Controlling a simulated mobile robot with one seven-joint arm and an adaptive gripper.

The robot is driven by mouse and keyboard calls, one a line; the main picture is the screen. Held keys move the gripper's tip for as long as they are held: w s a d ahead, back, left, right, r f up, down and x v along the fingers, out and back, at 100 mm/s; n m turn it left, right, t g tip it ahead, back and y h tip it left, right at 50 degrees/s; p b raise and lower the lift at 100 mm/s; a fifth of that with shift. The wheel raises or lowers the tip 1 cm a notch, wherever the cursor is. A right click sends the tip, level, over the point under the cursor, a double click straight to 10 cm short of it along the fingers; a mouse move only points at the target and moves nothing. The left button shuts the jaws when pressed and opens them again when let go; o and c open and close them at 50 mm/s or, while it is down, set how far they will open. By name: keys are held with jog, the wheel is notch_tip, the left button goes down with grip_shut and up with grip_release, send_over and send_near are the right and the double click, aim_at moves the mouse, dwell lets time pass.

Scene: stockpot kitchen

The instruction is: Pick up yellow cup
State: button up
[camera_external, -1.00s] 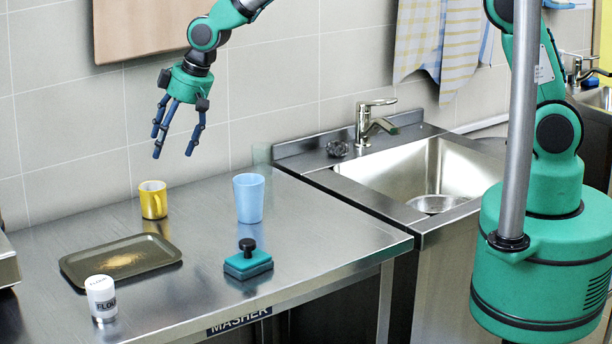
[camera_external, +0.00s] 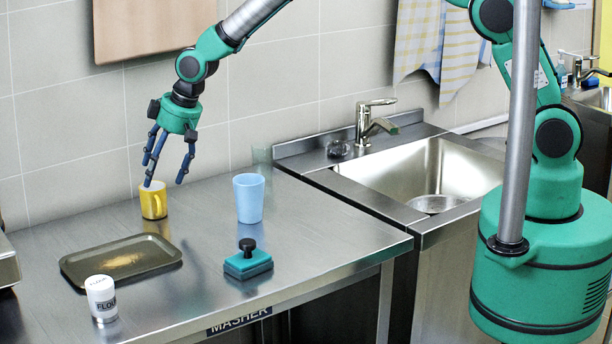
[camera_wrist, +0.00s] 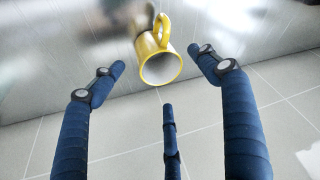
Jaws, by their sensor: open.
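The yellow cup (camera_external: 153,203) stands upright on the steel counter near the tiled wall. In the wrist view the yellow cup (camera_wrist: 158,58) shows its open rim and its handle, beyond my fingers. My gripper (camera_external: 165,182) has blue fingers that point down, spread open and empty. In the external view its fingertips are just above the cup's rim and partly in front of it. In the wrist view my gripper (camera_wrist: 165,75) has fingers on both sides and one below, with the cup between and ahead of them. I cannot tell whether any fingertip touches the cup.
A light blue cup (camera_external: 249,198) stands to the right on the counter (camera_external: 200,280). A dark tray (camera_external: 75,272), a white shaker (camera_external: 101,298) and a teal block with a black knob (camera_external: 248,262) are nearer the front. The sink (camera_external: 440,170) is at the right.

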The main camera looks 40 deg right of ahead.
aim_at(153, 190)
jog(key=shift+w+a+f, duration=0.1)
jog(key=shift+f, duration=0.2)
jog(key=shift+b+x, duration=0.5)
jog(key=shift+x, duration=2.1)
jog(key=c, duration=1.3)
jog(key=shift+o, duration=0.2)
notch_tip(153, 190, up, 10)
jog(key=p, duration=0.1)
